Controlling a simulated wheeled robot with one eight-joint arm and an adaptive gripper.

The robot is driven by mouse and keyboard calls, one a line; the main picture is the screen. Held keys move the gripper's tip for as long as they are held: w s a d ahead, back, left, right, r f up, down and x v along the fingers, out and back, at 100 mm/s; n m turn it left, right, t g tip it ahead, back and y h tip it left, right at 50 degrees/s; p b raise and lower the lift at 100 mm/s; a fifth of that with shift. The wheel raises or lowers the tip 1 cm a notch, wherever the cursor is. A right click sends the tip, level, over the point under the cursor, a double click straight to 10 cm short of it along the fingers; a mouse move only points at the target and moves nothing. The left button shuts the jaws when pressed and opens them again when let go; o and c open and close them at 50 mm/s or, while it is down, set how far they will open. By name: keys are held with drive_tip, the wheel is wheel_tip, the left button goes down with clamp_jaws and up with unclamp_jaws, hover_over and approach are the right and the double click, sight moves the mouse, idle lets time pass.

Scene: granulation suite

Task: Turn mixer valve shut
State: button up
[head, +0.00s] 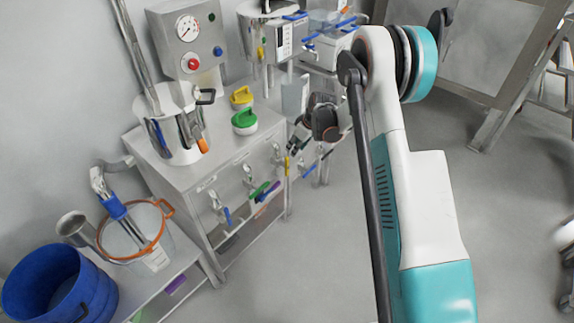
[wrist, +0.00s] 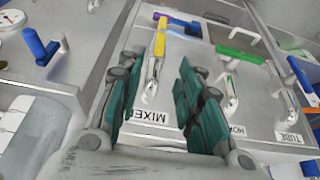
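The mixer valve has a yellow lever (wrist: 160,38) on a metal body (wrist: 152,75), above an upside-down label reading MIXER (wrist: 150,117) in the wrist view. In the head view the yellow lever (head: 287,166) hangs at the right end of the cabinet front, partly hidden by my arm. My gripper (wrist: 160,88) is open, its green-padded fingers on either side of the valve's line of view. Nothing is held between them. The lever appears beyond the fingertips; I cannot tell whether they touch the valve. In the head view my gripper (head: 297,140) is just above the lever.
A blue lever (head: 227,215) is further left on the cabinet. A steel pot (head: 175,120) stands on top. Open floor lies to the right.

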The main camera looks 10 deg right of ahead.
sight(288, 159)
drive_tip(key=b+x, duration=0.4)
drive_tip(key=x, duration=0.9)
drive_tip(key=shift+s+d, duration=0.1)
clamp_jaws()
